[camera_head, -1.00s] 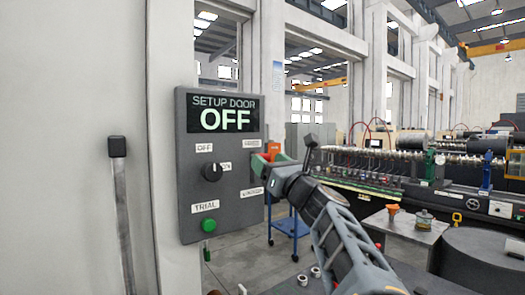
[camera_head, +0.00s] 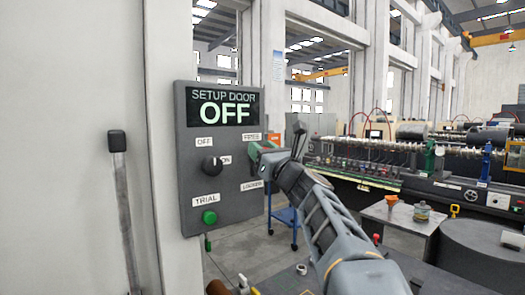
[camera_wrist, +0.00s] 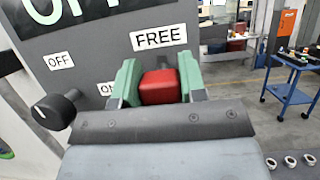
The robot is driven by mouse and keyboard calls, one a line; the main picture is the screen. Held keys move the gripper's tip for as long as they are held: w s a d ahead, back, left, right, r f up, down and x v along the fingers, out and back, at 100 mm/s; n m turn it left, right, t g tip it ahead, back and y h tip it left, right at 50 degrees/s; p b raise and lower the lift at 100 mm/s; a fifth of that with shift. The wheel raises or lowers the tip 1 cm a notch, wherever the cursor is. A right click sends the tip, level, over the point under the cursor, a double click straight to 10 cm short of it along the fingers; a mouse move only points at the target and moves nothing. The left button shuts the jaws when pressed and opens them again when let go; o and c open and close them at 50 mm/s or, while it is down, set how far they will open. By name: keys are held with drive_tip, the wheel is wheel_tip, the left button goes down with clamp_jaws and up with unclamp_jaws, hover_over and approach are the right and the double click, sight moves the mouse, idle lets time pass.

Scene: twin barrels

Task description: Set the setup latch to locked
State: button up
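The grey panel (camera_head: 236,172) shows "SETUP DOOR OFF" on its screen. The red latch handle (camera_wrist: 160,86) is in the wrist view, just below the FREE label (camera_wrist: 158,37). The LOCKED label (camera_head: 251,186) is lower on the panel's right side in the head view. My gripper (camera_wrist: 161,84) has its green fingers on either side of the red handle. No clear gap shows, but I cannot tell if they press on it. My gripper (camera_head: 262,150) also shows at the panel's right edge in the head view, hiding the handle there.
A black selector knob (camera_head: 211,166) and a green TRIAL button (camera_head: 209,217) are on the panel's left side. A grey lever with a black grip (camera_head: 117,142) stands left of it. A blue cart (camera_head: 284,215) stands behind, to the right.

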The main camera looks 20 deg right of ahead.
sight(252, 165)
clamp_jaws()
wheel_tip(252, 165, down, 6)
drive_tip(key=b, duration=0.7)
drive_tip(key=shift+f, duration=0.25)
drive_tip(key=shift+w, duration=0.1)
drive_tip(key=shift+f, duration=0.1)
drive_tip(key=shift+o, duration=0.6)
unclamp_jaws()
drive_tip(key=o, duration=0.4)
drive_tip(key=b+v, duration=0.3)
drive_tip(key=v, duration=1.1)
drive_tip(key=shift+b, duration=0.35)
